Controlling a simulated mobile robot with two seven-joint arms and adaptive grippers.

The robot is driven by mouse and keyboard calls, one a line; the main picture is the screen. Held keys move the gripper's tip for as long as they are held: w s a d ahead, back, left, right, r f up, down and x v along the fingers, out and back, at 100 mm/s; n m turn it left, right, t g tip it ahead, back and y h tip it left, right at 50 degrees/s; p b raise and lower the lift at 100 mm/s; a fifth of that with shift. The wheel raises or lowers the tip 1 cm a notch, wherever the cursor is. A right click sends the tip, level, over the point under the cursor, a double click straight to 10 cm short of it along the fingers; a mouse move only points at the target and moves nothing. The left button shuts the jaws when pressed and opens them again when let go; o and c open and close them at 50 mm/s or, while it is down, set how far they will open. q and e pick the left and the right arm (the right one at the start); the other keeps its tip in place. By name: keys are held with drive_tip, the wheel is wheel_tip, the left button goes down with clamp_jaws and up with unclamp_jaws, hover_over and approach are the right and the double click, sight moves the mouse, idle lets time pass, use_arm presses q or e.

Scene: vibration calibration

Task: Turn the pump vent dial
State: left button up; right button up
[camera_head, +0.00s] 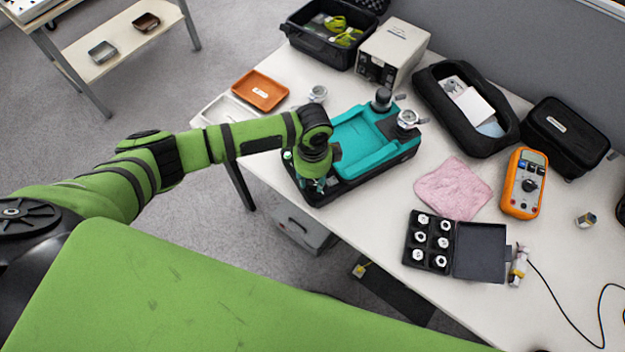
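A teal and black pump unit (375,138) sits on the white table, left of its middle. A black knob (382,98) and a round silver fitting with a white face (407,119) stand at its far right end. I cannot tell for sure which part is the vent dial. My green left arm comes in from the left and bends down at the pump's near left corner. My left gripper (318,184) points down there, close over the pump. Its fingers are small and mostly hidden, so contact and opening are unclear. My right gripper is out of view.
An orange tray (260,91) and a white tray (226,110) lie left of the pump. A grey box (394,50) and an open black case (467,107) stand behind it. A pink cloth (453,188), an orange multimeter (525,183) and a black parts case (480,252) lie to the right.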

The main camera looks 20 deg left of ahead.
sight(312, 184)
use_arm(q)
wheel_tip(312, 184, up, 10)
idle(0.3)
idle(0.4)
